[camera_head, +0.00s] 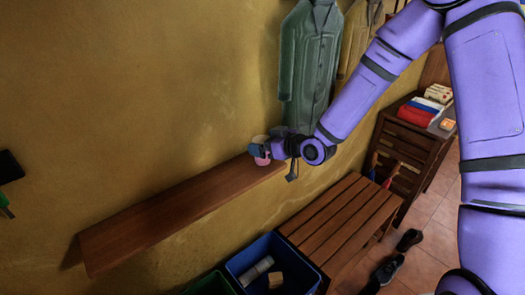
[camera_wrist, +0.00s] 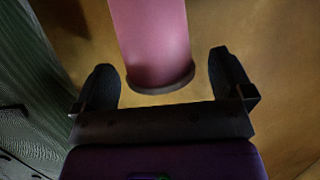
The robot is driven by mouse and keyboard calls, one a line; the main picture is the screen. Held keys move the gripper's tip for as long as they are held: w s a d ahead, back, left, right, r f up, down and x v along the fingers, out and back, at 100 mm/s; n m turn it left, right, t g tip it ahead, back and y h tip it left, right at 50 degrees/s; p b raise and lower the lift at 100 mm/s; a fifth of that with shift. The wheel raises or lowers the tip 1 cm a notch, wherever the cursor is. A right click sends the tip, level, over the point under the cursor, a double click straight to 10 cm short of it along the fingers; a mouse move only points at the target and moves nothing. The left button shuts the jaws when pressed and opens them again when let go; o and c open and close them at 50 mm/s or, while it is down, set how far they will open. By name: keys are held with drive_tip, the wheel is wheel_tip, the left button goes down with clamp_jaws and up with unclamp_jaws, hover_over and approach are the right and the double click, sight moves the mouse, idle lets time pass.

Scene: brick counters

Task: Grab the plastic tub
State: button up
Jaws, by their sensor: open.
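A pink, round-sided object, which I take to be the plastic tub (camera_wrist: 152,42), stands between the two open fingers of my gripper (camera_wrist: 164,78) in the wrist view. A gap shows on each side of it, so the fingers look apart from it. Its dark-rimmed end faces the palm and its other end is out of frame. In the head view my gripper (camera_head: 259,150) is at the right end of the wooden shelf (camera_head: 170,213). Only a small pink part of the tub (camera_head: 262,160) shows there, the rest being hidden by the gripper.
The rest of the shelf is bare. A green coat (camera_head: 308,65) hangs on the wall close behind my gripper. Below are a slatted bench (camera_head: 345,220), a blue bin (camera_head: 247,258) and shoes (camera_head: 390,268). A wooden cabinet (camera_head: 405,145) with books stands at the right.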

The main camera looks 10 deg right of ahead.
drive_tip(key=shift+w+a+f, duration=0.2)
drive_tip(key=shift+w+a, duration=0.25)
drive_tip(key=c, duration=1)
drive_tip(key=shift+r, duration=0.1)
